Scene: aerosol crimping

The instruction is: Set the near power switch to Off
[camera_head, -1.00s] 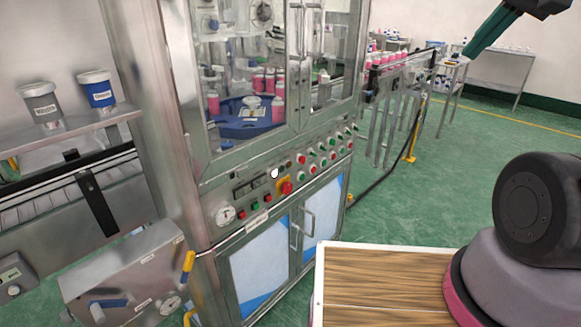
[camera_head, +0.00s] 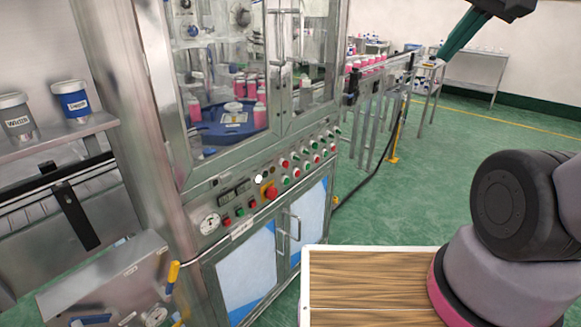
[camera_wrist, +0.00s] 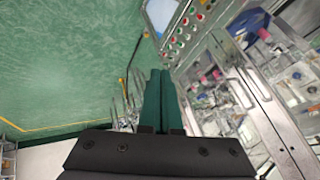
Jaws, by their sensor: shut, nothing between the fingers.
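The machine's control panel (camera_head: 250,200) runs along the front of a steel cabinet in the head view. My gripper (camera_head: 443,54) is at the upper right, well apart from the panel. Its green fingers are shut and empty in the wrist view (camera_wrist: 162,73). There the panel (camera_wrist: 182,38) lies beyond them.
Glass doors (camera_head: 285,60) above the panel enclose pink bottles (camera_head: 240,88). Steel cabinet doors with a bar handle (camera_head: 294,225) are below. A steel box with a yellow-handled lever (camera_head: 173,276) stands at the lower left. A conveyor (camera_head: 380,80) extends behind. Green floor (camera_head: 430,190) is open at right.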

